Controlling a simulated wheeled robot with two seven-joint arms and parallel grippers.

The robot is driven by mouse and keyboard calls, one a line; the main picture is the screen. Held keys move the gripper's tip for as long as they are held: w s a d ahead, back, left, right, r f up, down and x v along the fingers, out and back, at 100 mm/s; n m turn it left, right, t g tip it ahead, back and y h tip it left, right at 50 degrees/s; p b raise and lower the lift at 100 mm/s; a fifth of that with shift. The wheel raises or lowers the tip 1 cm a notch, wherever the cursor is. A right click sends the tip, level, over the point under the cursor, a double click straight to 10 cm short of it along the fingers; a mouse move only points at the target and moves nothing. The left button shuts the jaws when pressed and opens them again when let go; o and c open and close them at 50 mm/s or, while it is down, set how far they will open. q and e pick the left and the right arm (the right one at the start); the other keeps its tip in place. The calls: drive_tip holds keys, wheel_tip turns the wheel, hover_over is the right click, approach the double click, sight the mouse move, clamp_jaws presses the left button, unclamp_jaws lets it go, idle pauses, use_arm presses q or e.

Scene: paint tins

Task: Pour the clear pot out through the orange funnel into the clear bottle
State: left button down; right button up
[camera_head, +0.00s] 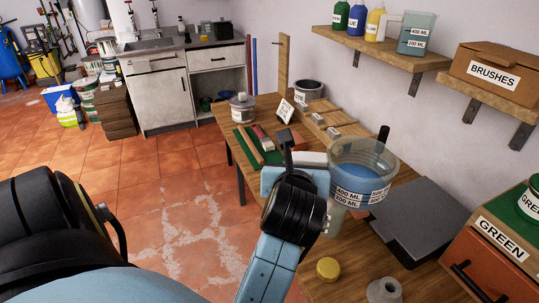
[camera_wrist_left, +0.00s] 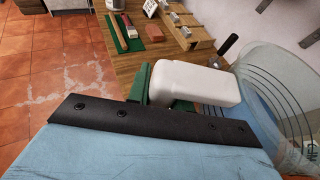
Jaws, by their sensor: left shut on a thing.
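A clear pot (camera_head: 375,160) with 200 ML and 400 ML marks and blue liquid inside shows in the head view, roughly upright over the table's right part. My left gripper (camera_head: 302,163) is shut on its white handle. The left wrist view shows the green finger pads at the white handle (camera_wrist_left: 195,82) and the clear pot wall (camera_wrist_left: 270,75) on the right. A pale, see-through shape (camera_head: 337,217) is below the pot; I cannot tell whether it is a bottle. A greyish neck-shaped thing (camera_head: 384,290) stands at the bottom edge. I see no orange funnel. My right gripper is out of view.
A yellow lid (camera_head: 328,268) lies on the wooden table near the front. A dark flat slab (camera_head: 420,225) lies right of the pot, and a GREEN box (camera_head: 495,245) stands beyond. A shelf (camera_head: 385,52) with bottles is on the wall above.

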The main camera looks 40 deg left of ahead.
use_arm(q)
drive_tip(key=shift+n+g+y, duration=0.8)
drive_tip(key=shift+n, duration=0.1)
drive_tip(key=s+a, duration=0.2)
drive_tip(key=a, duration=0.1)
drive_tip(key=s+a, duration=0.1)
drive_tip(key=shift+a+r, duration=0.25)
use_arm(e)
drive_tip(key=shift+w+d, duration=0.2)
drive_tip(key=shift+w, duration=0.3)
use_arm(q)
drive_tip(key=shift+d, duration=0.1)
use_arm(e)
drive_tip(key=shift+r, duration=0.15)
use_arm(q)
drive_tip(key=f, duration=0.1)
drive_tip(key=f+g+p, duration=0.1)
drive_tip(key=shift+s+f+m, duration=0.3)
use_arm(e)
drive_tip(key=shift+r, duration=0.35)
